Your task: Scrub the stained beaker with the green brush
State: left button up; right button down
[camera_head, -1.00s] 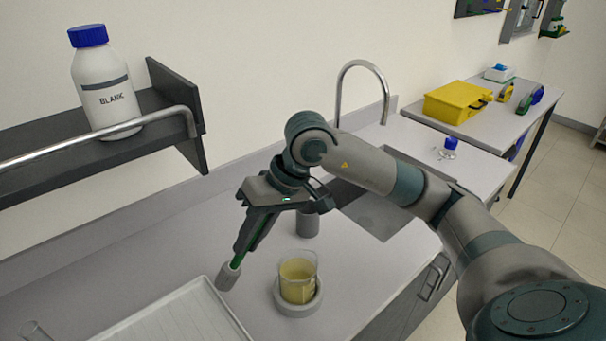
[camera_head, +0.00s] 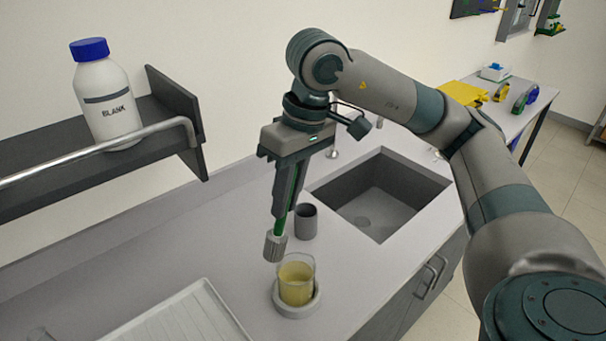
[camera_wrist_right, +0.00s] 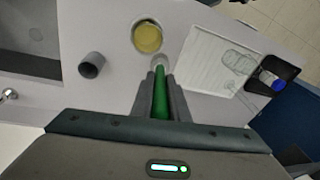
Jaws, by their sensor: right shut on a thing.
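The stained beaker (camera_head: 296,283) is clear glass with a yellowish stain and stands upright in a grey ring holder (camera_head: 298,306) on the counter. It also shows in the right wrist view (camera_wrist_right: 148,38). My right gripper (camera_head: 282,208) is shut on the green brush (camera_head: 292,200), which hangs nearly upright with its grey bristle head (camera_head: 275,246) down. In the head view the bristle head appears just above and left of the beaker's rim, outside it. The brush's green handle (camera_wrist_right: 160,95) lies between the fingers in the wrist view. My left gripper is not in view.
A grey cup (camera_head: 306,222) stands behind the beaker, near the sink (camera_head: 375,200). A white ribbed tray (camera_head: 190,318) lies at the front left. A shelf (camera_head: 160,130) with a "BLANK" bottle (camera_head: 107,100) is at the left. A yellow case (camera_head: 462,94) sits far right.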

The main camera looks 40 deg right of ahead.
jog(key=shift+h, duration=0.5)
jog(key=r, duration=0.1)
jog(key=s+d+r, duration=0.2)
jog(key=shift+d+r, duration=0.15)
jog(key=shift+r, duration=0.1)
jog(key=shift+f, duration=0.1)
jog(key=shift+f, duration=0.15)
